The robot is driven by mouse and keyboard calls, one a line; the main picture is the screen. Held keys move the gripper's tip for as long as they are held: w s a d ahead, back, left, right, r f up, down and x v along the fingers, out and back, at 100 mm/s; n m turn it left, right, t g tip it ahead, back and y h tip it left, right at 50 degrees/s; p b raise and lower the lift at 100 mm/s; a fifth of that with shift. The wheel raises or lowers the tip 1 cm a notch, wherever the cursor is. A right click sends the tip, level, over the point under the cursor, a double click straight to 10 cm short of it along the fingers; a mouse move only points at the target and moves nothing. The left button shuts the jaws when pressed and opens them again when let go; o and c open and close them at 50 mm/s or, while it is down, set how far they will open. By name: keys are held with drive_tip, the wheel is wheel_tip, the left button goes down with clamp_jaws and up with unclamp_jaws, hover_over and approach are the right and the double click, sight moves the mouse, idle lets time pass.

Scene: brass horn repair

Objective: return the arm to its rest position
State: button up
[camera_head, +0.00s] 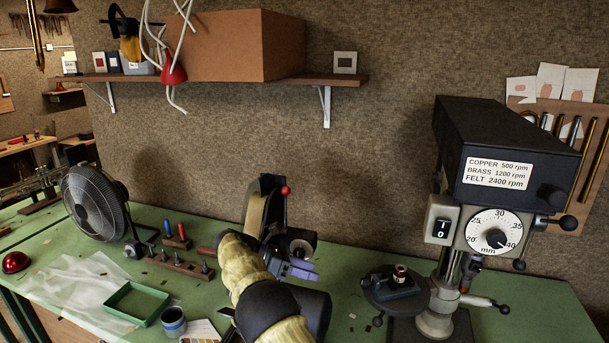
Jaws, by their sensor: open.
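My arm, in a yellow quilted sleeve with black joints, rises from the bottom centre of the head view and bends over the green bench (230,325). My gripper (304,268) shows small beyond the bend, with purple finger parts. It is open, and I see nothing held in it. It is in front of a belt machine (268,205) with a red knob; I cannot tell the gap between them. My arm hides part of the machine and bench.
A drill press (500,160) stands right, with a small part (400,275) on its round table. A fan (95,203), a green tray (137,303), a tin (173,322) and a tool rack (180,265) are left. A shelf (338,79) carries a large brown box (225,48) above.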

drive_tip(key=s+d+f+m+g+y, duration=0.1)
drive_tip(key=s+d+m+y, duration=0.3)
drive_tip(key=d, duration=0.2)
drive_tip(key=s+d+f+m+y, duration=0.2)
drive_tip(key=s+d+m+y, duration=0.15)
drive_tip(key=d, duration=0.25)
drive_tip(key=s+d+f+m+t+y, duration=0.1)
drive_tip(key=s+m+y, duration=0.2)
drive_tip(key=s+m, duration=0.4)
drive_tip(key=s+d+m+t+y+b, duration=0.1)
drive_tip(key=s+d+m+t+y, duration=0.1)
drive_tip(key=s+m, duration=0.6)
drive_tip(key=s+y, duration=0.1)
drive_tip(key=s, duration=0.5)
drive_tip(key=shift+s+d+f+b, duration=0.2)
drive_tip(key=shift+s+f+b, duration=0.1)
drive_tip(key=shift+f, duration=0.1)
